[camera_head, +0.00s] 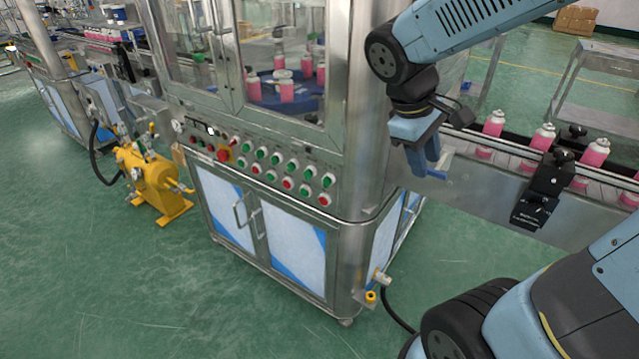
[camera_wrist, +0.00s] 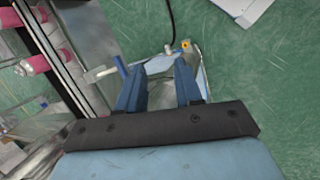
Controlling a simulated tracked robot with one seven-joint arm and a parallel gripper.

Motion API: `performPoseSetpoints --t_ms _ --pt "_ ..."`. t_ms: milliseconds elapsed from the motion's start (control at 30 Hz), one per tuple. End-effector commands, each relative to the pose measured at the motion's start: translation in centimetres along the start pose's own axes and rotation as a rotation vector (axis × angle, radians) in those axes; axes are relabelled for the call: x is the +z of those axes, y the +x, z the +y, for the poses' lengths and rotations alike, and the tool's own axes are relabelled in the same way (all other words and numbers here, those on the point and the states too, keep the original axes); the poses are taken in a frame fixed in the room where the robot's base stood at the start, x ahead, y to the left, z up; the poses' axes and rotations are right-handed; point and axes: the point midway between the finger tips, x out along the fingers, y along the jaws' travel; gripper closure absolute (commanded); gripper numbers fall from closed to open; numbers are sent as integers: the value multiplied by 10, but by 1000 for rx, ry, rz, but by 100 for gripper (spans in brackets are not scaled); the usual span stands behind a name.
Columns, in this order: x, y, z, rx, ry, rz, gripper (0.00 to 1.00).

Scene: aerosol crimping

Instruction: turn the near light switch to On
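The control panel (camera_head: 255,167) on the front of the steel machine carries rows of green and red buttons, a red stop knob on yellow (camera_head: 223,155) and small controls at its left end. I cannot tell which control is the near light switch, or its setting; the labels are too small. My gripper (camera_head: 424,168) hangs to the right of the machine's corner post, beside the conveyor and away from the panel, fingers pointing down. In the wrist view, my gripper (camera_wrist: 158,66) has its two blue fingers apart with nothing between them. The panel does not show in the wrist view.
The conveyor (camera_head: 475,160) carries pink cans (camera_head: 543,138) behind and right of my gripper. A black bracket (camera_head: 543,190) sits on its near side. A yellow pump (camera_head: 155,182) stands left of the machine. Green floor in front of the panel is clear.

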Motion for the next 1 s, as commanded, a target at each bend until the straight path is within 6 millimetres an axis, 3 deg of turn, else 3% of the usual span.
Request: performPoseSetpoints --t_ms 567,767,1000 --pt "-103 48 -25 336 -801 -492 65" --pt "-147 60 -49 491 -1062 -649 65" --pt "-201 78 -94 703 -1356 -832 65"
